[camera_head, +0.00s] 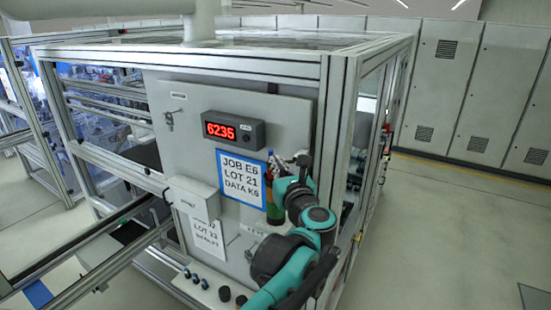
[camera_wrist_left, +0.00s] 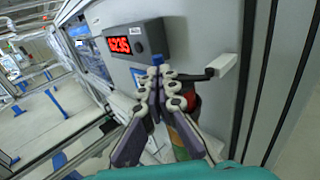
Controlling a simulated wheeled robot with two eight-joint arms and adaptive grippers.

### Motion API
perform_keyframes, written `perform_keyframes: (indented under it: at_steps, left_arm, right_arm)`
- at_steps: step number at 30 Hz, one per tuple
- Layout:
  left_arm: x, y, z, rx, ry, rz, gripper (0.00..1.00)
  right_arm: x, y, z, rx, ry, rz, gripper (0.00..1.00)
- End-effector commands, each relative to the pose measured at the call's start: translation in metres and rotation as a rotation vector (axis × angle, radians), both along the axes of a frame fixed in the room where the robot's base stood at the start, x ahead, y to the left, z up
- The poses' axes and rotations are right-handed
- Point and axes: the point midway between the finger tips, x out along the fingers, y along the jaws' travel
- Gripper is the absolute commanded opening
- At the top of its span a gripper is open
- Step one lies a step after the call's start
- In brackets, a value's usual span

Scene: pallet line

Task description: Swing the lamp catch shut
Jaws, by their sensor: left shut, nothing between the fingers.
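A lamp with red and green bands (camera_head: 272,198) stands against the grey panel, right of the blue-framed sign. In the left wrist view the lamp (camera_wrist_left: 193,104) is partly hidden behind my fingers. A pale block with a dark lever (camera_wrist_left: 222,66), which looks like the catch, sticks out from the panel beside the lamp. I cannot make out its position clearly in the head view. My left gripper (camera_head: 290,158) is in front of the panel near the top of the lamp. Its fingertips (camera_wrist_left: 159,71) are together and empty, left of the lever; contact cannot be told.
A red digital display (camera_head: 233,130) sits on the panel above the sign (camera_head: 241,178). A white box (camera_head: 193,197) juts out at lower left, with several buttons (camera_head: 205,284) below. An aluminium post (camera_head: 335,130) bounds the panel on the right. Floor beyond is clear.

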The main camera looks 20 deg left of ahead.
Motion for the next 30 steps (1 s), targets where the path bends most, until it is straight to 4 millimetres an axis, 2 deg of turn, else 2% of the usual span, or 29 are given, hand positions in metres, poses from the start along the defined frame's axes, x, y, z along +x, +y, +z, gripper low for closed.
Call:
perform_keyframes:
  at_steps: [4, 14, 20, 30]
  left_arm:
    - [0.006, 0.006, 0.0, 0.0, 0.0, 0.002, 0.0]
    - [0.007, 0.006, -0.001, 0.0, 0.0, 0.0, 0.0]
    - [0.016, 0.021, -0.003, 0.0, 0.0, 0.002, 0.0]
    - [0.016, 0.021, 0.0, 0.0, 0.0, 0.0, 0.0]
  right_arm:
    - [0.0, 0.0, 0.003, 0.0, 0.0, 0.0, 0.0]
    - [0.0, 0.0, 0.002, 0.0, 0.0, 0.0, 0.0]
    - [0.0, 0.0, -0.009, 0.0, 0.0, 0.0, 0.0]
    - [0.0, 0.0, -0.007, 0.0, 0.0, 0.0, 0.0]
